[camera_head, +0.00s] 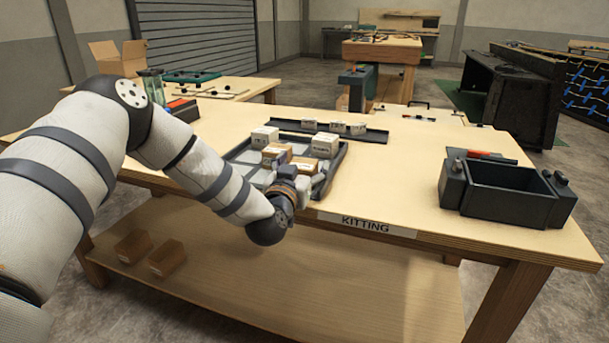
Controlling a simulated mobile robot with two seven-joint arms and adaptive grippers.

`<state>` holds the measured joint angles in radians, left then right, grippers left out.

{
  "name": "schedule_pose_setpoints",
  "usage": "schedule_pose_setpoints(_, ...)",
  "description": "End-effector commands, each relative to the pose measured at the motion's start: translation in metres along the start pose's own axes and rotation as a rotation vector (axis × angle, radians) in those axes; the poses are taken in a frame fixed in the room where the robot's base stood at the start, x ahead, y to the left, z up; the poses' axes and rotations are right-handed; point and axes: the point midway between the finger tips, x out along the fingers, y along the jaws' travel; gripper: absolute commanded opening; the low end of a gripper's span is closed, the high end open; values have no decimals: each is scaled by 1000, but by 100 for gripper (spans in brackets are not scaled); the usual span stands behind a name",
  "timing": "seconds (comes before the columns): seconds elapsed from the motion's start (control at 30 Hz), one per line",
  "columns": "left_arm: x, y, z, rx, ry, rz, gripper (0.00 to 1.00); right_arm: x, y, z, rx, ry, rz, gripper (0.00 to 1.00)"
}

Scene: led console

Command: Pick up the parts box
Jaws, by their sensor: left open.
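A dark tray (338,166) near the front edge of the kitting table holds several small boxes. A white box (264,137) sits at its back left and another white box (325,146) at its back right. A brown box (277,153) and a second brown box (304,164) sit between them. I cannot tell which is the parts box. My left gripper (298,181) is open at the tray's front, close to the brown boxes. It hides part of the tray, and whether it touches a box is unclear. My right gripper is out of view.
A dark rack (375,136) with small boxes lies behind the tray. A black open bin (507,192) stands at the table's right. Two brown boxes (134,246) (167,257) lie on the lower shelf. The tabletop (400,175) between tray and bin is clear.

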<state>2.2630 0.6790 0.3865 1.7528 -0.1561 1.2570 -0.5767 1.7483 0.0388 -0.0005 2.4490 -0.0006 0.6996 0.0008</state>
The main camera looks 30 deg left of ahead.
Motion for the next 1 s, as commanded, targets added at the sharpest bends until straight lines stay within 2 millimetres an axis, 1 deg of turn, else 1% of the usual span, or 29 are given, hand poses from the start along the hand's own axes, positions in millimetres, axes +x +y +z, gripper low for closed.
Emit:
schedule_pose_setpoints(0.17,0,0,-2,-1,2,0,73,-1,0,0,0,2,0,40)
schedule_pose_setpoints(0.2,0,0,-2,-1,2,0,64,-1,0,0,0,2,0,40)
schedule_pose_setpoints(0.27,0,0,-2,-1,2,0,51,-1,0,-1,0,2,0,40)
schedule_pose_setpoints(0.3,0,0,-2,-1,2,0,42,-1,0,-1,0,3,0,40)
schedule_pose_setpoints(0.37,0,0,-2,-1,2,0,28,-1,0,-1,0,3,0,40)
schedule_pose_setpoints(0.4,0,0,-2,-1,2,0,20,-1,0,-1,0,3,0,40)
schedule_pose_setpoints(0.67,0,0,-3,-1,3,0,20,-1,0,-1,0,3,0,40)
schedule_pose_setpoints(0.77,0,1,-9,-2,6,1,20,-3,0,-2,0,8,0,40)
schedule_pose_setpoints(0.87,0,0,-26,-3,11,0,20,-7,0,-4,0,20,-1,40)
schedule_pose_setpoints(0.93,-1,1,-44,-4,14,1,20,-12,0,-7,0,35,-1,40)
schedule_pose_setpoints(0.97,-8,5,-53,-6,15,4,20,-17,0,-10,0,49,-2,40)
schedule_pose_setpoints(1.0,-16,8,-66,-6,19,4,20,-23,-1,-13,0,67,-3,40)
